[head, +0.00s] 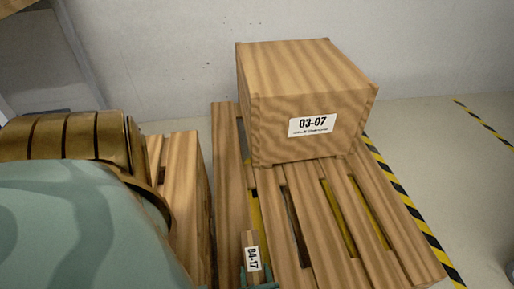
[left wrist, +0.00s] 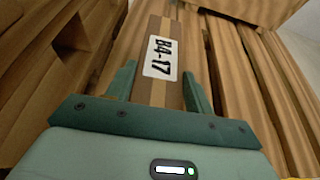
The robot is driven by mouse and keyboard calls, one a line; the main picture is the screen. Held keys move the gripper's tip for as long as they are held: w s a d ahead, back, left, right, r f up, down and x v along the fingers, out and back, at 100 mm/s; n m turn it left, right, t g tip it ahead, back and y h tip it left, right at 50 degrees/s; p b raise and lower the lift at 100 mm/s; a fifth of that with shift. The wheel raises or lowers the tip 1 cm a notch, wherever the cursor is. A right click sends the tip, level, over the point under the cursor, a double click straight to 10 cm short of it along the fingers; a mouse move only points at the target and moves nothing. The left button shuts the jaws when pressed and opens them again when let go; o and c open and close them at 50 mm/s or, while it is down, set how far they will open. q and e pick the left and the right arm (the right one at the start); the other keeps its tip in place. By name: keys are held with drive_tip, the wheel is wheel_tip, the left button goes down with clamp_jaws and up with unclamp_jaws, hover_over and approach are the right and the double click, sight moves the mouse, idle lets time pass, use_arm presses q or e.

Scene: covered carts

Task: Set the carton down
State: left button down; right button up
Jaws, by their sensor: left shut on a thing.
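A small, narrow wood-grained carton (head: 250,240) with a white label reading B4-17 is at the lower middle of the head view, over the left part of a slatted wooden pallet (head: 335,225). The carton (left wrist: 158,88) also shows in the left wrist view, between the two teal fingers of my left gripper (left wrist: 160,78), which is shut on it. In the head view only bits of the left gripper (head: 258,280) show at the bottom edge. I cannot tell whether the carton touches the slats. My right gripper is not in view.
A large wood-grained box (head: 290,115) labelled 03-07 stands on the pallet's far part. Another wooden crate (head: 183,180) stands to the left, beyond a narrow gap. Yellow-black floor tape (head: 405,200) runs along the pallet's right. The nearer slats right of the carton are bare.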

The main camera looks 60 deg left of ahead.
use_arm(q)
drive_tip(key=shift+f, duration=0.45)
idle(0.4)
drive_tip(key=shift+c, duration=2.4)
unclamp_jaws()
drive_tip(key=shift+d, duration=0.1)
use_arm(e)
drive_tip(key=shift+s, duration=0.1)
